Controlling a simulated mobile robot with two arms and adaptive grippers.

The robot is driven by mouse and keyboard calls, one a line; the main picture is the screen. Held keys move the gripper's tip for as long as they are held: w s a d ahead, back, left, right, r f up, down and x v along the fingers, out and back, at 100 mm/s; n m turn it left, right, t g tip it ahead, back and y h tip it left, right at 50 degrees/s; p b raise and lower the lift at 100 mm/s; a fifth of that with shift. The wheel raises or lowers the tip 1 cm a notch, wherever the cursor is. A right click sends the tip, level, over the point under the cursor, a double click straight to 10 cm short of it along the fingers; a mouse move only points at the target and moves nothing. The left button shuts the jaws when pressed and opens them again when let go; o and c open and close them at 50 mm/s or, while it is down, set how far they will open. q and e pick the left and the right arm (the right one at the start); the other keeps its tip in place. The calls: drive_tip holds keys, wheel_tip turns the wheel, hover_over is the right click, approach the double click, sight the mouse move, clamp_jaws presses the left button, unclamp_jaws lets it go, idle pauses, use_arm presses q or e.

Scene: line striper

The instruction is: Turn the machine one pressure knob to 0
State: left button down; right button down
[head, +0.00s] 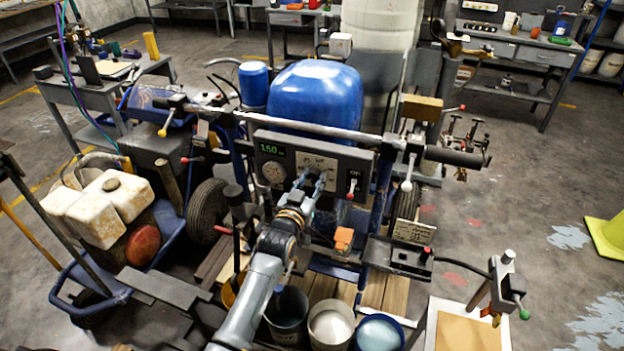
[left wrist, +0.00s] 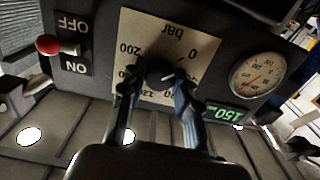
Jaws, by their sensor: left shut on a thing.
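The pressure knob (left wrist: 160,71) is a dark round knob on a pale dial plate (left wrist: 205,43) marked in bar, with 0 and 200 among its numbers. A small white mark shows on the knob; its exact reading is hard to tell. My left gripper (head: 311,183) reaches the machine's control panel (head: 354,159). In the left wrist view its two fingers (left wrist: 158,80) are shut on the knob, one on each side. The green display (head: 273,151) reads 150. In the head view the fingers largely hide the knob. My right gripper is not in view.
A round gauge (left wrist: 257,76) sits beside the dial plate. A red-tipped ON/OFF switch (left wrist: 48,45) is on its other side. A blue tank (head: 314,95) stands behind the panel. Several buckets (head: 331,325) stand below. Open floor lies to the right.

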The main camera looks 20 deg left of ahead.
use_arm(q)
drive_tip(key=shift+f, duration=0.1)
idle(0.4)
drive_tip(key=c, duration=1)
unclamp_jaws()
drive_tip(key=shift+s, duration=0.1)
drive_tip(key=s, duration=1.2)
drive_tip(key=shift+a, duration=0.2)
drive_tip(key=shift+w, duration=0.1)
